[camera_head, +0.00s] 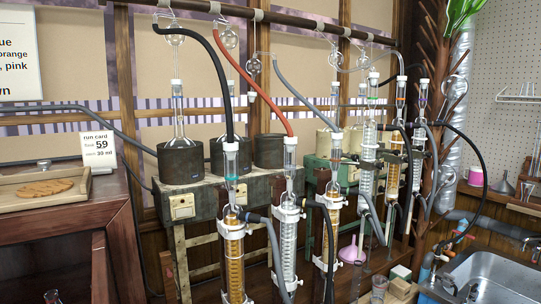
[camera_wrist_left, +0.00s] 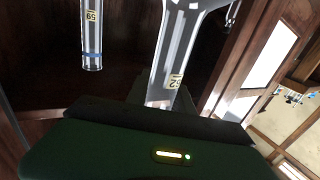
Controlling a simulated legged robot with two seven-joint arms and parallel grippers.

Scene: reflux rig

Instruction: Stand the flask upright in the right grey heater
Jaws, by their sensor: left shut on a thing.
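In the left wrist view my left gripper (camera_wrist_left: 160,104) is shut on the neck end of a clear glass flask (camera_wrist_left: 180,45). The flask widens toward the top of that view and has a small yellow label that is hard to read. My grippers do not show in the head view. The right grey heater (camera_head: 268,151) stands on a grey-green box in the head view, and I see no flask standing in it. The middle grey heater (camera_head: 216,160) is beside it. The left grey heater (camera_head: 180,164) holds a long-necked glass flask (camera_head: 179,132).
A second glass piece (camera_wrist_left: 92,45) labelled 59 is beside the held flask. Hoses and upright condensers (camera_head: 234,255) stand in front of the heaters. A run card (camera_head: 99,149) reads 59. A wooden tray (camera_head: 20,190) is at left and a sink (camera_head: 490,272) at right.

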